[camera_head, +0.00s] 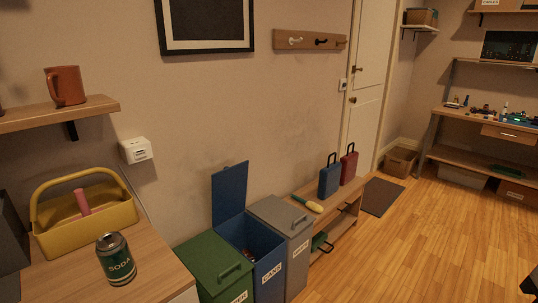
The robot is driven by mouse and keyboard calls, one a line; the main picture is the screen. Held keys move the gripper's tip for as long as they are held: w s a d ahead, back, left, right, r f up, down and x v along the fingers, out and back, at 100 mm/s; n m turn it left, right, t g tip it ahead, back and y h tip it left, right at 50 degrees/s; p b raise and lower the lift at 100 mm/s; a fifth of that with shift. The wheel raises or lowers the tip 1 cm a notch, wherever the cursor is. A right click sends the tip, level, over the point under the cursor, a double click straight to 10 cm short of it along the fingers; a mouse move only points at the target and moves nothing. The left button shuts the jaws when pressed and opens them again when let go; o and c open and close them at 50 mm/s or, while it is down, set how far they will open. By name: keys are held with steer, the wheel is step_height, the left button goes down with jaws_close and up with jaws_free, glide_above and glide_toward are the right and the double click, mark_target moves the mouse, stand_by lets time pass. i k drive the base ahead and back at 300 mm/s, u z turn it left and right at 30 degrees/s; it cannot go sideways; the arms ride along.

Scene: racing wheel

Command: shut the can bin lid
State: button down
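The can bin (268,270) is a blue box with a white "CANS" label, standing between a green bin and a grey bin. Its blue lid (229,193) is open and stands upright at the back, near the wall. Some contents show dimly inside the open bin, too dark to make out. My gripper is not clearly visible in this view.
The green bin (212,262) and grey bin (282,218) flank it, both with lids shut. A soda can (115,260) and yellow caddy (87,233) stand on the counter at left. A low bench (330,205) stands to the right. The wooden floor at right is mostly clear.

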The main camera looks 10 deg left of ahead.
mark_target(230, 184)
steer(key=z, duration=0.15)
steer(key=i, duration=0.75)
steer(key=u, duration=0.5)
steer(key=i, duration=0.55)
steer(key=u, duration=0.45)
